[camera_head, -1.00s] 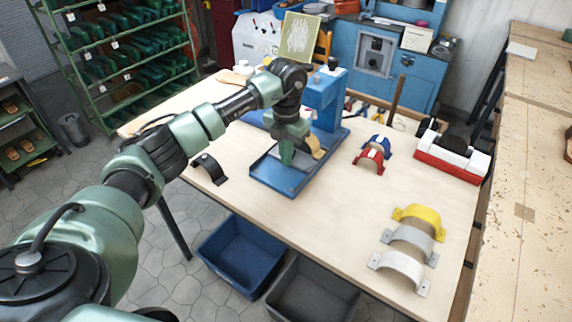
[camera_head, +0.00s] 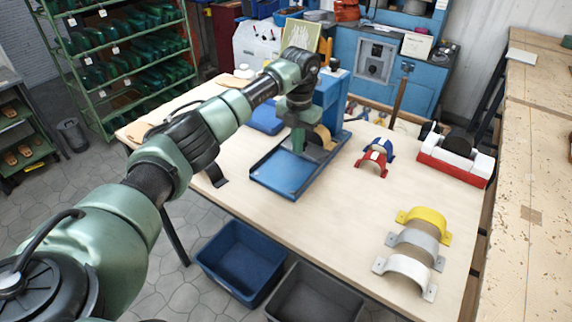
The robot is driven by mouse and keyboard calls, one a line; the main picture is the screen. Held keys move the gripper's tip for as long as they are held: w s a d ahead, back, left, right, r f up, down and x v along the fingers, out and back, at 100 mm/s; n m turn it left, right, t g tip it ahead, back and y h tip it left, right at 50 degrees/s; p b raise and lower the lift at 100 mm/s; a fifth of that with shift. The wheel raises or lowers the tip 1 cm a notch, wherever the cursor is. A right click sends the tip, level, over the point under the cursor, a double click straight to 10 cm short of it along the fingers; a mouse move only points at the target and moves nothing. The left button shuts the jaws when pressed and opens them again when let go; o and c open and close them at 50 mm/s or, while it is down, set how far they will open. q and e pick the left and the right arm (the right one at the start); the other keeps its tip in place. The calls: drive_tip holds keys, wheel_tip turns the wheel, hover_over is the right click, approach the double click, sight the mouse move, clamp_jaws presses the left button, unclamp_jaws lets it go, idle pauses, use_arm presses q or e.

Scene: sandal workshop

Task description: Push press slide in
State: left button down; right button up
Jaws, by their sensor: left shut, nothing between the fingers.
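The blue press (camera_head: 330,95) stands at the back of the light wooden table, with a flat blue tray-like base (camera_head: 283,178) reaching out in front. A tan curved piece (camera_head: 323,137) sits at the press opening, on the slide. My left gripper (camera_head: 298,143) points down over the base, shut and empty, at the front left of the tan piece. It looks close against the slide, but contact cannot be made out. The slide is mostly hidden by the gripper and the tan piece. My right gripper is not in view.
Red and blue arches (camera_head: 373,158) lie right of the press. Yellow, grey and white arches (camera_head: 408,268) lie at the front right. A red-and-white fixture (camera_head: 455,160) stands at the right edge. A black arch (camera_head: 217,176) is partly behind my arm. Bins (camera_head: 238,262) stand below.

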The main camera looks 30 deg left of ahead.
use_arm(q)
drive_tip(key=shift+d+r+p, duration=0.2)
drive_tip(key=shift+r+p, duration=0.45)
drive_tip(key=shift+r, duration=0.1)
drive_tip(key=r+p, duration=0.2)
drive_tip(key=r, duration=0.1)
drive_tip(key=r+p, duration=0.1)
drive_tip(key=shift+s+r, duration=0.25)
drive_tip(key=shift+r, duration=0.15)
